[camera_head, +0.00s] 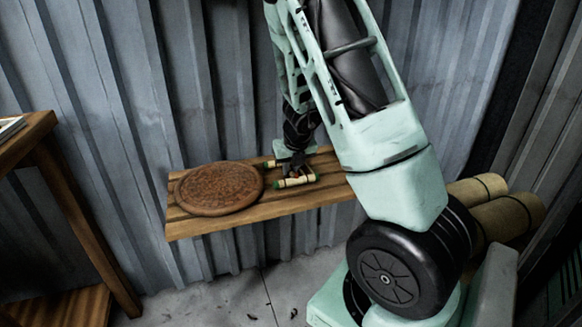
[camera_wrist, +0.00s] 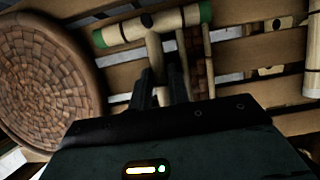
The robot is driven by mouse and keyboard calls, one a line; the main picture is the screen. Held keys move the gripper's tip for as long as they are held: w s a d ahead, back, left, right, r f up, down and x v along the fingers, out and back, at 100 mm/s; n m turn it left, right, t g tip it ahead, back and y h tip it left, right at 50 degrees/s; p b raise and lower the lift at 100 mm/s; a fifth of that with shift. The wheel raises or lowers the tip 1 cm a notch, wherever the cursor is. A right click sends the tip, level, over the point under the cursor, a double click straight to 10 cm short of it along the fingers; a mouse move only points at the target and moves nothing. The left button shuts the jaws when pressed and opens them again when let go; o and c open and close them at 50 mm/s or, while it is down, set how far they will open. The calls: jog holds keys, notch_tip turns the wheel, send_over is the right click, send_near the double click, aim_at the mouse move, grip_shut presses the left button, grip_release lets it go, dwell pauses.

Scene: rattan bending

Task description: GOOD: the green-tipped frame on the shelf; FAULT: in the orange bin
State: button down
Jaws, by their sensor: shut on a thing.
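The green-tipped frame (camera_head: 297,181) is pale cream with green ends and is at the slatted wooden shelf (camera_head: 215,227). In the wrist view its near cream bar (camera_wrist: 150,27) lies across the top, with a green cap at each end and a stem running down between my fingers. My gripper (camera_head: 293,168) is over the shelf, shut on the frame; its dark fingers show in the wrist view (camera_wrist: 161,82). My gripper hides part of the frame. I cannot tell whether the frame rests on the slats or is just above them. No orange bin is in view.
A round brown woven piece (camera_head: 219,187) lies on the shelf's left part, close to the frame. A wooden table (camera_head: 40,135) stands at the left edge. Rolled tan bundles (camera_head: 507,217) lie at the right. Corrugated metal wall (camera_head: 215,80) stands behind the shelf.

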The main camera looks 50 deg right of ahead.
jog(key=shift+f, duration=0.1)
dwell(0.3)
jog(key=c, duration=1.3)
grip_release()
jog(key=shift+o, duration=0.2)
